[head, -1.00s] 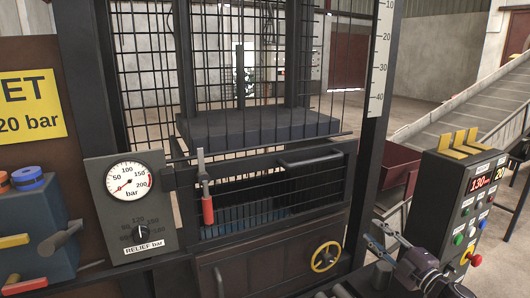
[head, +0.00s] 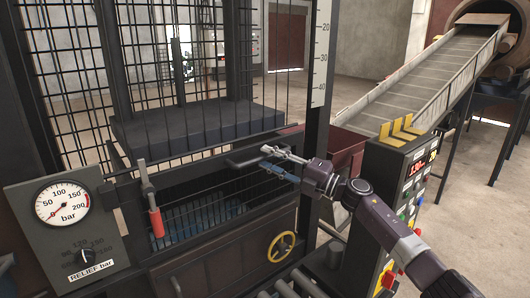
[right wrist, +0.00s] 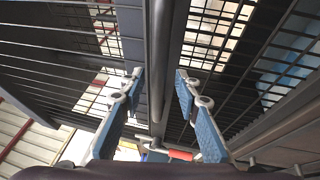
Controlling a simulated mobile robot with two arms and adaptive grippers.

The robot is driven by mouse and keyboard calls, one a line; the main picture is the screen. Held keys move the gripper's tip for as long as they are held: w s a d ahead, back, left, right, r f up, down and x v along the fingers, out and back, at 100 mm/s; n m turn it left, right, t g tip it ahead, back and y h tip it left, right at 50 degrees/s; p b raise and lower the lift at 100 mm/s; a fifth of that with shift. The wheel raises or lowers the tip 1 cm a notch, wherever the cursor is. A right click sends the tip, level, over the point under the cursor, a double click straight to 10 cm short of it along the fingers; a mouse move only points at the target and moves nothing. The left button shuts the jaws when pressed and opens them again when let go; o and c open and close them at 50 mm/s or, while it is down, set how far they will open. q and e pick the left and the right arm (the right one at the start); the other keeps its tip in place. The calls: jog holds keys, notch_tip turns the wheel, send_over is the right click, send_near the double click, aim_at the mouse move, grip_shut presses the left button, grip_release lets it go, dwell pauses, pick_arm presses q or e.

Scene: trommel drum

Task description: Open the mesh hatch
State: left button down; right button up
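The mesh hatch (head: 208,213) is a dark-framed wire panel low on the front of the press cage, and it looks shut. A dark bar handle (head: 240,161) sits on its upper right. A latch lever with a red grip (head: 156,222) hangs down at its left side. My right gripper (head: 265,151) is at the handle's right part. In the right wrist view the handle bar (right wrist: 159,60) runs between the two open fingers (right wrist: 158,75), with a gap on each side. A red grip (right wrist: 180,155) shows below. My left gripper is not in view.
A pressure gauge box (head: 68,235) stands at the left. A yellow handwheel (head: 281,246) is below the hatch, with rollers (head: 300,285) in front. A control box (head: 395,190) stands close to my right arm. A conveyor (head: 430,80) rises behind it.

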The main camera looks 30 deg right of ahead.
jog(key=shift+w+a+r, duration=0.2)
jog(key=shift+w+a, duration=0.15)
jog(key=shift+w, duration=0.2)
grip_shut()
